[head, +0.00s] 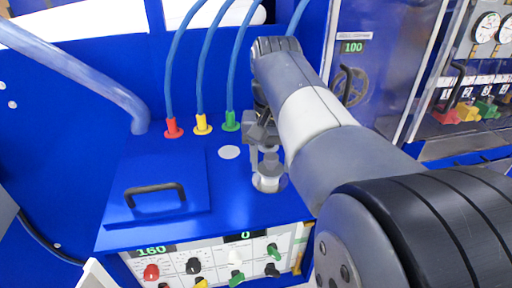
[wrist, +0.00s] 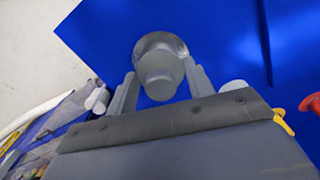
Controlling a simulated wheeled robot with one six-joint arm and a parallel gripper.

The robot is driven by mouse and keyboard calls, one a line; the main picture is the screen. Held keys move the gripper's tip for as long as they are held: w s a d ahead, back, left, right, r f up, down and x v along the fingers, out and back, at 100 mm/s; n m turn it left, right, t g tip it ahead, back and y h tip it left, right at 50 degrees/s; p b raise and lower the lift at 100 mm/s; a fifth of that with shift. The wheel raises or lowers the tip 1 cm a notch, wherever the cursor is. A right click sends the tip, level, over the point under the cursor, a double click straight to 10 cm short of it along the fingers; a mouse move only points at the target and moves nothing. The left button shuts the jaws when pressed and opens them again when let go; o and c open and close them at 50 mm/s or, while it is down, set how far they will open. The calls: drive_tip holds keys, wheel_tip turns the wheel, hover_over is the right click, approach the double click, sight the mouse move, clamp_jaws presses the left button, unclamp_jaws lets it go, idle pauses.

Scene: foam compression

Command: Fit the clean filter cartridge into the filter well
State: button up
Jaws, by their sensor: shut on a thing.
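My gripper (head: 265,148) points down over the blue cabinet top and is shut on a pale grey cylinder, the filter cartridge (head: 268,170). The wrist view shows the cartridge (wrist: 160,76) between my two fingers (wrist: 163,88). The filter well (head: 270,188) is a round grey-rimmed opening directly below it; its rim also shows behind the cartridge in the wrist view (wrist: 152,42). The cartridge's lower end overlaps the well opening in both views. I cannot tell how far it is inside, since its far end is hidden.
A blue lid with a black handle (head: 155,194) lies to the left. Red, yellow and green hose fittings (head: 202,124) stand behind with blue hoses rising. A pale disc (head: 229,152) lies left of my gripper. A knob panel (head: 205,262) faces the front.

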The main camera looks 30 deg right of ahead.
drive_tip(key=shift+f+b, duration=0.85)
drive_tip(key=shift+f, duration=0.6)
drive_tip(key=o, duration=1.4)
drive_tip(key=shift+r, duration=0.15)
wheel_tip(320, 180, up, 11)
drive_tip(key=shift+f+p, duration=0.15)
drive_tip(key=shift+p, duration=0.3)
drive_tip(key=shift+f, duration=0.1)
wheel_tip(320, 180, down, 11)
drive_tip(key=shift+r+b, duration=0.1)
drive_tip(key=shift+b, duration=0.3)
drive_tip(key=shift+r+p, duration=0.4)
drive_tip(key=shift+r, duration=0.35)
